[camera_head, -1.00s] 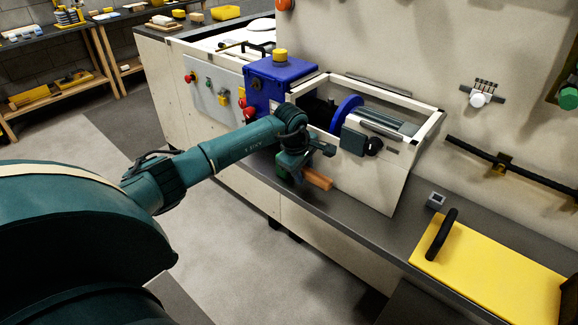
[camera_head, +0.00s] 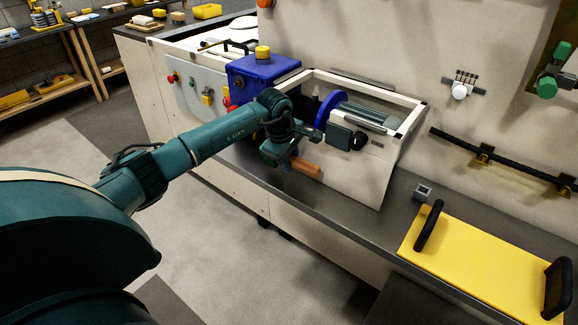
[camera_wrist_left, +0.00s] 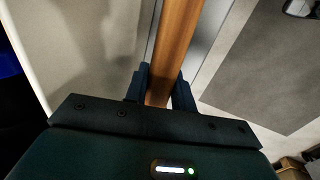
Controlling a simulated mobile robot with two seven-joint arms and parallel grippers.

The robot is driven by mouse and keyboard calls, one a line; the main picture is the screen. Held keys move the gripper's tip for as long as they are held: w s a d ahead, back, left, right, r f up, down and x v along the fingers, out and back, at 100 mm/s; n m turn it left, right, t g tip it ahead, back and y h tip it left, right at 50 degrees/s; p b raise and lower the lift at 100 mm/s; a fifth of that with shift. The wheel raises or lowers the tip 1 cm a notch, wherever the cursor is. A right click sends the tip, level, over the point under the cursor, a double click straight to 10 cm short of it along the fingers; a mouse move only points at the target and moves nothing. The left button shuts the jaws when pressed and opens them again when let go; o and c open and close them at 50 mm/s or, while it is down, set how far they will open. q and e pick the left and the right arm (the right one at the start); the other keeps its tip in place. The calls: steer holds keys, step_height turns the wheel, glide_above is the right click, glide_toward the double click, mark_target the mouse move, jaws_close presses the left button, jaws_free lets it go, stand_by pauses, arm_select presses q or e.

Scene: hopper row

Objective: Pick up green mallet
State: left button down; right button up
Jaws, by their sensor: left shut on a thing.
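My left gripper (camera_head: 288,155) is in front of the white machine's panel, above the grey bench ledge. It is shut on the orange-brown wooden handle of the green mallet (camera_head: 307,168), which sticks out to the lower right. In the left wrist view the handle (camera_wrist_left: 175,40) runs lengthwise between the two dark fingers (camera_wrist_left: 162,92). My right gripper is not in view.
The open-topped white machine (camera_head: 375,165) with a blue disc (camera_head: 330,110) stands behind the gripper. A blue box (camera_head: 262,75) with a yellow button is to its left. A yellow plate (camera_head: 480,262) with black handles lies on the ledge at right. Green-ended parts (camera_head: 547,87) hang on the wall.

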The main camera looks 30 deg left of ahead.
arm_select(q)
step_height(320, 180, up, 16)
steer(key=b, duration=0.1)
steer(key=shift+f, duration=0.25)
steer(key=c, duration=1.8)
jaws_free()
jaws_close()
